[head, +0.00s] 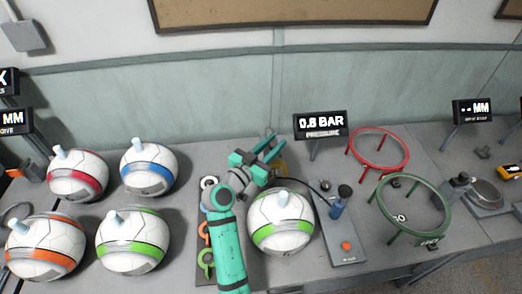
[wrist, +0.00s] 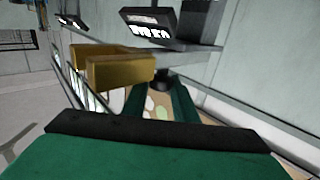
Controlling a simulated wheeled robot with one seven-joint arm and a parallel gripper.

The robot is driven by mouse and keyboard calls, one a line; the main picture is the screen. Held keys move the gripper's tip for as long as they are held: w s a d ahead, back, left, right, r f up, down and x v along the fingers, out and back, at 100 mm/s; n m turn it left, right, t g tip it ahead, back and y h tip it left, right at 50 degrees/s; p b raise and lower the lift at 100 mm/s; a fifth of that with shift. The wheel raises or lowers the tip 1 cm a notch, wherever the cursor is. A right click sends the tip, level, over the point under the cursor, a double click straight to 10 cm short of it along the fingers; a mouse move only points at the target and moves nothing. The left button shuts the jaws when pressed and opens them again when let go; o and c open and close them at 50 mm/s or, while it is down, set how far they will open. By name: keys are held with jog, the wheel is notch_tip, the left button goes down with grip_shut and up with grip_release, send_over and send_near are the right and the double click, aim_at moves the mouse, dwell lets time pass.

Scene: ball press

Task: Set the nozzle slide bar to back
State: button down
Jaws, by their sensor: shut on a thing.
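My gripper (head: 268,150) reaches over the back of the table, behind the near green-striped ball, with its fingers pointing to the back right. In the wrist view its two green fingers (wrist: 162,92) have a small dark piece (wrist: 163,79) at their tips, and they are shut on it. Whether this piece belongs to the nozzle slide bar I cannot tell. A mustard-yellow block (wrist: 120,72) stands just left of the fingers in the wrist view. It shows as a yellowish patch (head: 281,169) beside the gripper in the head view. The slide bar is not clearly seen.
A green-striped ball (head: 280,222) sits right of my arm. Several balls stand at the left. A pressure display (head: 320,124) reads about 0.8 BAR.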

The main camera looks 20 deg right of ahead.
jog(key=shift+w+a+r, duration=0.1)
jog(key=shift+w+r, duration=0.05)
jog(key=shift+w, duration=0.1)
jog(key=c, duration=1.4)
grip_release()
jog(key=shift+c, duration=0.2)
jog(key=v, duration=1)
jog(key=shift+s+a, duration=0.2)
jog(key=shift+s, duration=0.1)
jog(key=shift+w, duration=0.1)
